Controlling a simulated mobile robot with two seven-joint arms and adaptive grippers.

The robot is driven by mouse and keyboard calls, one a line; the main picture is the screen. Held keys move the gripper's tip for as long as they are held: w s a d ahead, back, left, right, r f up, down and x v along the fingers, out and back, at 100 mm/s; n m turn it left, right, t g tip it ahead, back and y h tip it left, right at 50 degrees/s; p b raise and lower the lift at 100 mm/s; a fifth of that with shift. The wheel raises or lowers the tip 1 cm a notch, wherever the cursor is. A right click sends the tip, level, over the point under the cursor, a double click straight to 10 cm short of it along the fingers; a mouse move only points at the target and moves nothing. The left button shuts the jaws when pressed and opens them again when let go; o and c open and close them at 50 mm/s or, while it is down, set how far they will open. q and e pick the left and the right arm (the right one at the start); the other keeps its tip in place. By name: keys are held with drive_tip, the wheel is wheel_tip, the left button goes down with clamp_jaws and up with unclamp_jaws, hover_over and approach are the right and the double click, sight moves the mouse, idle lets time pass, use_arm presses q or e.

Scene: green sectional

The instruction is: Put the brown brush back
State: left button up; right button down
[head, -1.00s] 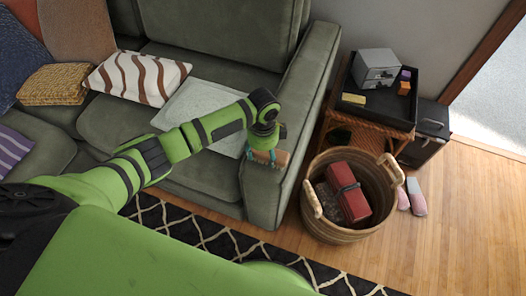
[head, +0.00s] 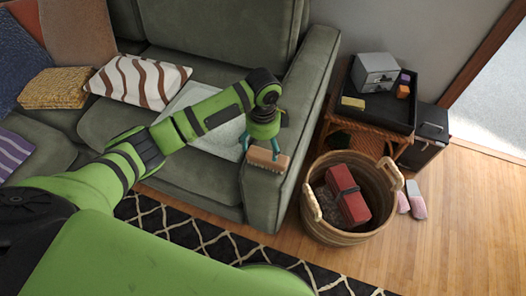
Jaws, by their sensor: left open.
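The brown brush (head: 268,160) has a light wooden body and lies on the front end of the green sofa's right armrest (head: 304,98). My left gripper (head: 260,146) is just above and behind the brush, with its teal fingers spread. The fingers overlap the brush's upper edge in the picture, and I cannot tell whether they touch it. My right gripper is not in view.
A wicker basket (head: 325,230) with a red case (head: 346,194) stands right of the sofa. Behind it, a wicker side table holds a black tray (head: 388,112) with a grey box (head: 376,71). Pink slippers (head: 416,200) lie on the floor. Open floor is at lower right.

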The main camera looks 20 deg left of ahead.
sight(263, 157)
use_arm(q)
wheel_tip(263, 157, up, 5)
drive_tip(key=shift+f, duration=0.1)
idle(0.6)
